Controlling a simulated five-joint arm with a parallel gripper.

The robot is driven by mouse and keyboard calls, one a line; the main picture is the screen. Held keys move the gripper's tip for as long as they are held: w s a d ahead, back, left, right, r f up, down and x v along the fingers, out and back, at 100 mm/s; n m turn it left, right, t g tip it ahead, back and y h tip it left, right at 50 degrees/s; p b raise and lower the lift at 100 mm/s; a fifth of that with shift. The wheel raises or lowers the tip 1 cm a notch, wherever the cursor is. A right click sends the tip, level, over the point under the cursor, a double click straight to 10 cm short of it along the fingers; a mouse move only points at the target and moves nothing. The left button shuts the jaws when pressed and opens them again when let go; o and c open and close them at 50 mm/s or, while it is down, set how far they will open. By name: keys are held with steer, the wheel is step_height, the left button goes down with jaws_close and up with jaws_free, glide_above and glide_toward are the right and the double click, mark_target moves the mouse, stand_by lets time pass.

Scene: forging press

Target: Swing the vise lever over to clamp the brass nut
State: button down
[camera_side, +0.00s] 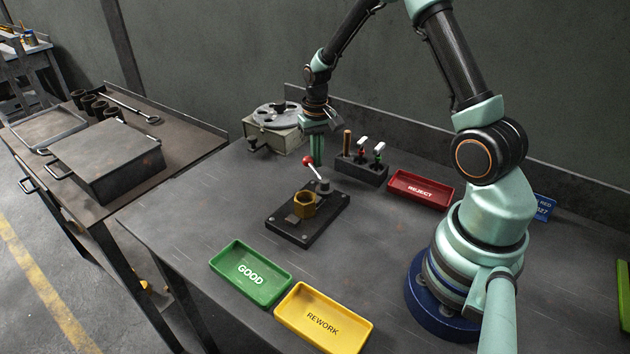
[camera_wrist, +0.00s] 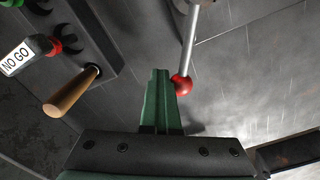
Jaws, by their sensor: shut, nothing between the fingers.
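The brass nut (camera_side: 305,204) sits on the dark vise plate (camera_side: 329,222) on the bench. The vise lever (camera_side: 316,172) is a silver rod with a red ball knob (camera_side: 308,160), rising from a grey pivot and tilted up to the left. My gripper (camera_side: 317,163) is pointed down beside the knob, its fingers shut and empty. In the wrist view the green fingers (camera_wrist: 160,92) are together, and the red knob (camera_wrist: 181,85) is just to their right, close to or touching them. The nut is out of the wrist view.
A dark rack (camera_side: 361,167) with a wooden-handled tool and gauges stands right of my gripper; a gauge tag reads NO GO (camera_wrist: 17,57). A reel device (camera_side: 275,124) stands behind. Red REJECT (camera_side: 421,203), green GOOD (camera_side: 250,291) and yellow REWORK (camera_side: 324,340) trays surround the vise.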

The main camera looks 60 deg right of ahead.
steer(key=shift+w+a, duration=0.1)
steer(key=shift+w, duration=0.05)
steer(key=shift+w+a, duration=0.5)
steer(key=shift+a, duration=0.05)
steer(key=shift+a, duration=0.15)
steer(key=shift+w+a, duration=0.4)
steer(key=shift+a, duration=0.4)
steer(key=shift+w+a, duration=0.25)
steer(key=shift+a, duration=0.65)
